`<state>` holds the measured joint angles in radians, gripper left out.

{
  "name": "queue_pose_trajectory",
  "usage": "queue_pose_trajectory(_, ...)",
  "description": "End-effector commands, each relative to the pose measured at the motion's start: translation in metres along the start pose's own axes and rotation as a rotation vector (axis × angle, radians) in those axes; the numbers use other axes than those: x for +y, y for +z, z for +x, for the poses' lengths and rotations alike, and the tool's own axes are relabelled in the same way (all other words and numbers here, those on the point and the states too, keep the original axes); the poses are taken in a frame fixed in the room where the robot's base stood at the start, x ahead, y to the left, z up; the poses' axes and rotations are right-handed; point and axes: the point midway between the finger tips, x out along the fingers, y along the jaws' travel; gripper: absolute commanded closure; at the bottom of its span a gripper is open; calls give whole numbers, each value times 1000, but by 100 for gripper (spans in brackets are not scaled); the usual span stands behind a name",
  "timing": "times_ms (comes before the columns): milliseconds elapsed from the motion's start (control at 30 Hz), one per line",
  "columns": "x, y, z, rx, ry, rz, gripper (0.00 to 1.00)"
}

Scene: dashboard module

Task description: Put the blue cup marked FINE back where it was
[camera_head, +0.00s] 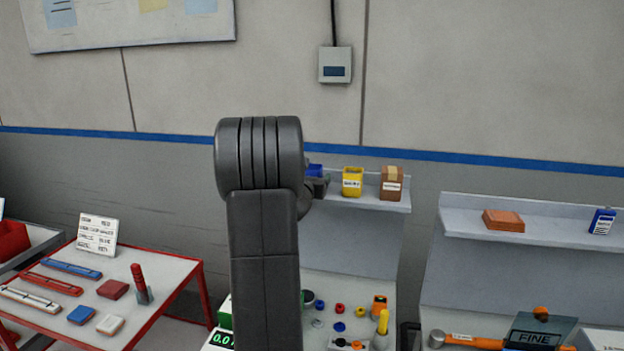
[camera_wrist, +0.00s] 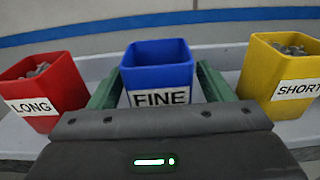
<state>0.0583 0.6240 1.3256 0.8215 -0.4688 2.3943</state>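The blue cup marked FINE (camera_wrist: 158,78) stands upright in the wrist view, between a red cup marked LONG (camera_wrist: 42,92) and a yellow cup marked SHORT (camera_wrist: 285,78). The two green fingers of my gripper (camera_wrist: 158,88) flank the blue cup on its left and right. They are very close to its sides, and I cannot tell whether they touch. No contents show in the blue cup. In the head view, the blue cup (camera_head: 314,170) is partly hidden behind my gripper (camera_head: 318,187), and the red cup is hidden by my arm.
The grey wall shelf (camera_head: 375,203) also carries the yellow cup (camera_head: 352,181) and a brown box (camera_head: 391,183). Below it is a bench with several coloured knobs. A red-framed table (camera_head: 180,285) stands left. Another shelf (camera_head: 545,236) is at right.

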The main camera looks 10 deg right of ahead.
Motion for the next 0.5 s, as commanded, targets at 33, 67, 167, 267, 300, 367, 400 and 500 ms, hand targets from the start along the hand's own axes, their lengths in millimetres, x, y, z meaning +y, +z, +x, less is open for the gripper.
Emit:
queue_pose_trajectory(33, 0, 0, 0, 0, 0, 0, 28)
queue_pose_trajectory(67, 0, 0, 0, 0, 0, 0, 28)
queue_pose_trajectory(167, 0, 0, 0, 0, 0, 0, 28)
queue_pose_trajectory(267, 0, 2, 0, 0, 0, 0, 28)
queue_pose_trajectory(300, 0, 3, 0, 0, 0, -1, 28)
queue_pose_trajectory(367, 0, 2, -3, -1, 0, -1, 28)
queue_pose_trajectory(400, 0, 1, -8, -1, 1, 0, 28)
queue_pose_trajectory(500, 0, 0, -22, -2, 1, 0, 28)
